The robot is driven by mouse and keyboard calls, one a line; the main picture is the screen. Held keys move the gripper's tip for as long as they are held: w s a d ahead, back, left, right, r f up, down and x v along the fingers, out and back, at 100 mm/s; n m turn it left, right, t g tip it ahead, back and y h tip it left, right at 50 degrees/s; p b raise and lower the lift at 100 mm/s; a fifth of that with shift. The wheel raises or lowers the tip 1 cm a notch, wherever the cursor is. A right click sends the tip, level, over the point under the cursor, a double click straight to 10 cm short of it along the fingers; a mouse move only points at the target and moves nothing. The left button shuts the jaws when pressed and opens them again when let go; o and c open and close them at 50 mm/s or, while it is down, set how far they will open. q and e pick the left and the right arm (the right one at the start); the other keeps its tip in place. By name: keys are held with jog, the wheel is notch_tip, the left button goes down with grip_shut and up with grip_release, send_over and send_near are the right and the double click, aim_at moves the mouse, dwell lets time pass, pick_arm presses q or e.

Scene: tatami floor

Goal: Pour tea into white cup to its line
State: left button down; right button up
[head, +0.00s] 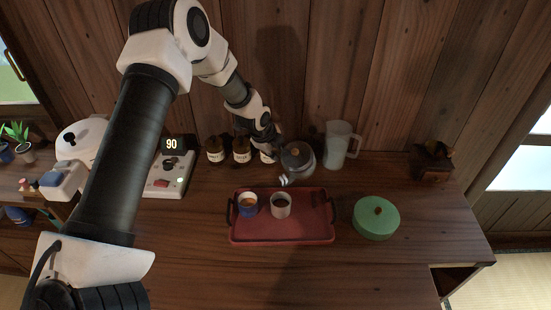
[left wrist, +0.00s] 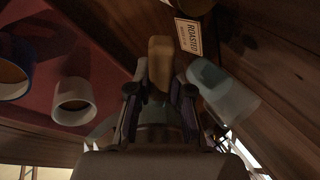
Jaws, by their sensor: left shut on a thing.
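The white cup (head: 281,211) stands upright on the red tray (head: 310,237), right of a blue cup (head: 247,211) with brown-orange liquid inside. Its inside looks dark reddish; I cannot tell its level or see a line. The white cup also shows in the left wrist view (left wrist: 73,115). My left gripper (head: 277,146) is shut on the handle of a grey teapot (head: 300,161), held behind the tray with its spout toward the white cup. In the left wrist view the wooden handle (left wrist: 160,60) sits between the fingers. No stream shows. My right gripper is not in view.
A clear pitcher (head: 338,148) stands right of the teapot, and brown labelled jars (head: 215,152) stand left. A green lidded container (head: 376,219) is right of the tray. A device reading 90 (head: 168,178) and a wooden box (head: 432,163) stand farther out. The front counter is clear.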

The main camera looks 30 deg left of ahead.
pick_arm(q)
jog(key=b, duration=0.2)
jog(key=shift+w+f+g+b, duration=0.15)
jog(key=shift+f+g+b, duration=0.15)
jog(key=shift+b, duration=0.4)
jog(key=shift+r+g+p, duration=0.4)
jog(key=shift+g+p, duration=0.05)
jog(key=shift+g, duration=0.55)
jog(key=shift+f+g+p, duration=0.15)
jog(key=shift+g+p, duration=0.2)
jog(key=shift+g, duration=0.15)
jog(key=shift+s+f+g, duration=0.2)
jog(key=shift+f+g, duration=0.15)
jog(key=shift+g, duration=0.45)
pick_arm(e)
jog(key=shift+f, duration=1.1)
